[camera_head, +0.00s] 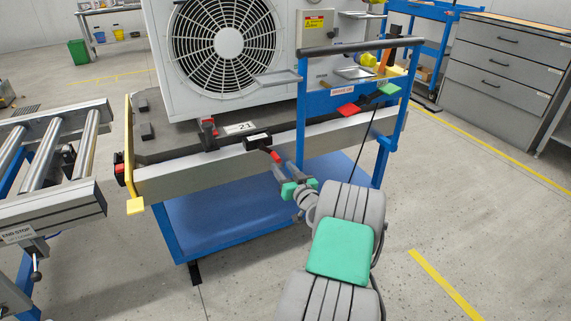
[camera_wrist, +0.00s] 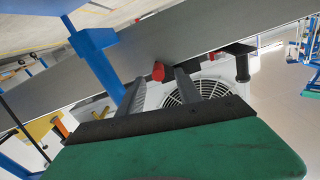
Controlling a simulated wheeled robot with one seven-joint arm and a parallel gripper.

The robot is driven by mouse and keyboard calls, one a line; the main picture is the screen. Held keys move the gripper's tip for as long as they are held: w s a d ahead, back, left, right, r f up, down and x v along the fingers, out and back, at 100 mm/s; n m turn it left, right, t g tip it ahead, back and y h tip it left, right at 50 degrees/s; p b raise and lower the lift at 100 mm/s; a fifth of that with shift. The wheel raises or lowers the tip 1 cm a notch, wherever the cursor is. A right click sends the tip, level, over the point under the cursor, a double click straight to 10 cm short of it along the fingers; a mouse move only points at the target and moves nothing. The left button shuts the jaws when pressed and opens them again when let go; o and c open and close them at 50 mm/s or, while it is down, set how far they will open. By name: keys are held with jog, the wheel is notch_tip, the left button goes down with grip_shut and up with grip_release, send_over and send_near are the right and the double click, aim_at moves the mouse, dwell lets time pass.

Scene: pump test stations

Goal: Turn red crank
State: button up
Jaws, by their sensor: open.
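A small red part (camera_head: 275,156) with a black handle-like piece (camera_head: 258,141) sits at the front edge of the stand, below the fan unit. I take it to be the red crank. In the wrist view the red part (camera_wrist: 158,71) shows between and just beyond my fingertips, with a dark handle (camera_wrist: 242,67) to its right. My gripper (camera_head: 279,170) is right in front of the red part. In the wrist view my gripper (camera_wrist: 157,82) has its two fingers apart with nothing clearly held between them. Whether a finger touches the red part I cannot tell.
A white fan unit (camera_head: 228,62) stands on the station. A red-and-black clamp (camera_head: 208,132) is left of the crank. A blue frame (camera_head: 301,120) with a dark top bar rises to the right. A roller conveyor (camera_head: 50,155) stands at left. Floor at right is clear.

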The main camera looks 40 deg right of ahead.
aim_at(280, 163)
jog(key=x, duration=0.4)
jog(key=shift+d+b, duration=0.2)
jog(key=shift+b, duration=0.1)
grip_shut()
